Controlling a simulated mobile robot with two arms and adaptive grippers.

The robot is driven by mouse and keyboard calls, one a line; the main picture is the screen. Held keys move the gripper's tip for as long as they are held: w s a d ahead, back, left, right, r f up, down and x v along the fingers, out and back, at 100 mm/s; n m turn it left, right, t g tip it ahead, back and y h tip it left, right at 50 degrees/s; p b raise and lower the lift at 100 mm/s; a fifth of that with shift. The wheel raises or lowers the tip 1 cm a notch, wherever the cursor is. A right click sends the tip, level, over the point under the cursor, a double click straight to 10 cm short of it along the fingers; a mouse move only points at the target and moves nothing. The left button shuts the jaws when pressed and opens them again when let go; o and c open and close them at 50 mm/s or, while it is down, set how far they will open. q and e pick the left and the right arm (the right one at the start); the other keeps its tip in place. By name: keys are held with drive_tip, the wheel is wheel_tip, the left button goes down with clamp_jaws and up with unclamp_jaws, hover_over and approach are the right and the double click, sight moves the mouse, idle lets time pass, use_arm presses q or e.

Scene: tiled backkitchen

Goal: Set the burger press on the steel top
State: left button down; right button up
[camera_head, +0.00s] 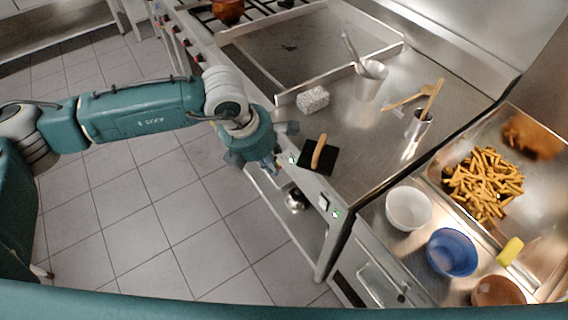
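The burger press, a black square plate (327,162) with a wooden handle (318,149), shows at the front edge of the steel top (350,135). I cannot tell whether it rests flat there or overhangs the edge. My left gripper (280,147) is just left of the press, in front of the counter edge. Its fingers are spread apart, and I see nothing between them; a small gap shows between them and the press. My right gripper is not in view.
On the steel top stand a speckled block (312,99), a metal cup with a utensil (369,82) and a utensil holder (417,124). A griddle (300,47) lies behind. Bowls (408,209) and a fries tray (522,217) are at right. Steel right of the press is clear.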

sight(301, 164)
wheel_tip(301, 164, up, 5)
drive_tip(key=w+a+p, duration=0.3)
drive_tip(key=p, duration=0.1)
use_arm(q)
drive_tip(key=w+d+f+b, duration=0.1)
drive_tip(key=d+f, duration=0.1)
drive_tip(key=w+d+f+b, duration=0.1)
drive_tip(key=w+d+f, duration=0.1)
drive_tip(key=w+d+f+b, duration=0.1)
drive_tip(key=w+d+f, duration=0.1)
drive_tip(key=f, duration=0.1)
drive_tip(key=shift+w+d+b, duration=0.1)
drive_tip(key=shift+d+b, duration=0.25)
drive_tip(key=shift+w+d, duration=0.2)
drive_tip(key=shift+d, duration=0.1)
drive_tip(key=shift+d+r, duration=0.1)
drive_tip(key=shift+r, duration=0.15)
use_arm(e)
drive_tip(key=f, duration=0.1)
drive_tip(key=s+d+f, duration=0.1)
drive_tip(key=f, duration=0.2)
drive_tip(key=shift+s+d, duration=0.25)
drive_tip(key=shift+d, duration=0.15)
